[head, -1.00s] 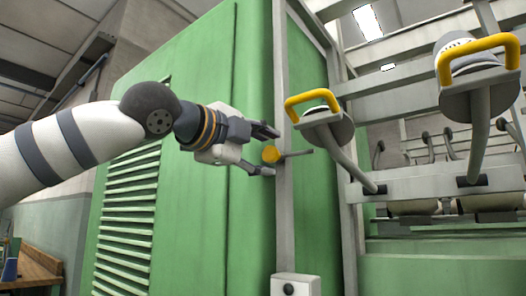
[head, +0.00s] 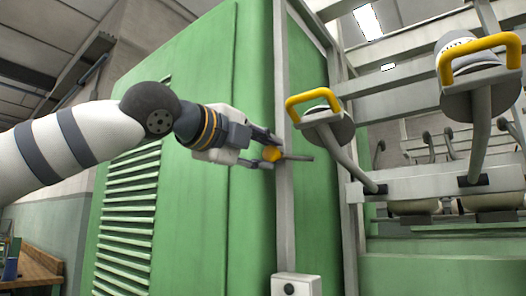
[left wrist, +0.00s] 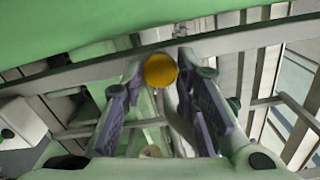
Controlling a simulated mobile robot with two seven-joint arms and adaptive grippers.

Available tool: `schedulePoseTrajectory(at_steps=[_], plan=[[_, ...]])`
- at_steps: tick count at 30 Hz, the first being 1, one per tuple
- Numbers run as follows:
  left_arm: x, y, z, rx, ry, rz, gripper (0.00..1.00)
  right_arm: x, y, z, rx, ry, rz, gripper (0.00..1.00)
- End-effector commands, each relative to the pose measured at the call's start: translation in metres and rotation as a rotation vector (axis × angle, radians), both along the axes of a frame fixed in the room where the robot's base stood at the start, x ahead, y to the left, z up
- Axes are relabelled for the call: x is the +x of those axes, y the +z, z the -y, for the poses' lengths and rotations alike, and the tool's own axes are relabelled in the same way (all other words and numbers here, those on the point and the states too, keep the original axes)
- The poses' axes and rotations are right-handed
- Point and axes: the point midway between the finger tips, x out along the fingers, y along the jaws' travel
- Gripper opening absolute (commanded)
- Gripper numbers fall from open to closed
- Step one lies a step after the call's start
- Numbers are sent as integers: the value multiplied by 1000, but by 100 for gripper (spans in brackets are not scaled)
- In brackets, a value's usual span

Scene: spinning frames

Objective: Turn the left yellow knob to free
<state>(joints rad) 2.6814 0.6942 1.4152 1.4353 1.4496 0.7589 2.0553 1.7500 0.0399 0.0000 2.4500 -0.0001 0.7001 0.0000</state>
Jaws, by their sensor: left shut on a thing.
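The yellow knob (head: 272,155) sits on the end of a thin grey rod at the grey upright post beside the green cabinet. My left gripper (head: 272,151) comes in from the left, and its fingers are closed around the knob. In the left wrist view, the round yellow knob (left wrist: 160,70) shows between the tips of the two fingers of my left gripper (left wrist: 158,80). The far side of the knob is hidden by the fingers. My right gripper is not in view.
The green cabinet (head: 200,80) stands close behind the left arm. A white box with a dark button (head: 296,286) is below. A wooden bench (head: 38,270) stands lower left.

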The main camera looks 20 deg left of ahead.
Motion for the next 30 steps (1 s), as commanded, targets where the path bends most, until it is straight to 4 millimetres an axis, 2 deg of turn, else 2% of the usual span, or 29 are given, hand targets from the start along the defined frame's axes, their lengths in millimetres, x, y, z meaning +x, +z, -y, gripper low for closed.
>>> schedulePoseTrajectory(at_steps=[30], plan=[[-1, 1, 1, 899, -1, 329, 0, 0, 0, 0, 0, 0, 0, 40]])
